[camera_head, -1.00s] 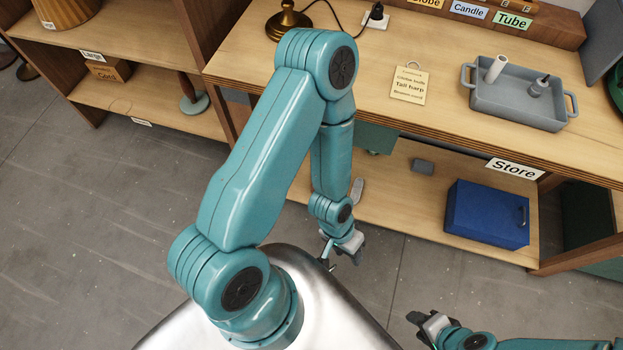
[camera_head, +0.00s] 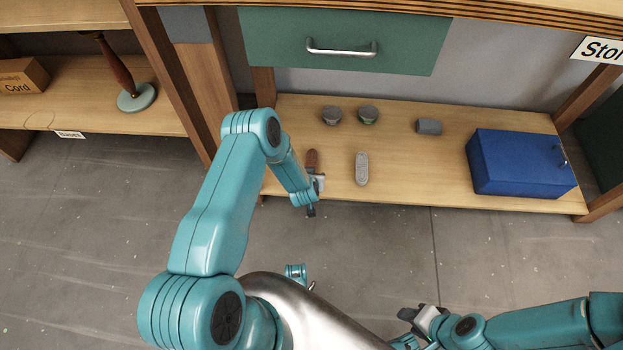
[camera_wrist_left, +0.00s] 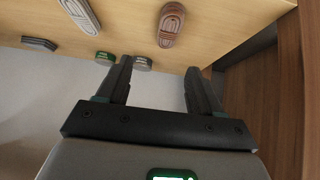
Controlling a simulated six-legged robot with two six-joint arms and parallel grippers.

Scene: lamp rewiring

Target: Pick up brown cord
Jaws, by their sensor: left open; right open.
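The brown cord (camera_head: 312,161) is a small coiled bundle on the lower shelf, near its front left. In the left wrist view the brown cord (camera_wrist_left: 171,25) lies beyond the fingertips, between their lines and apart from them. My left gripper (camera_head: 312,196) is at the shelf's front edge, just in front of the brown cord, and partly covers its near end in the head view. In the left wrist view my left gripper (camera_wrist_left: 159,66) is open and empty. My right gripper (camera_head: 408,322) is open and empty over the floor at the lower right.
A grey cord (camera_head: 362,168) lies to the right of the brown one. A green drawer (camera_head: 340,35) hangs above. A wooden upright (camera_head: 198,90) stands left.

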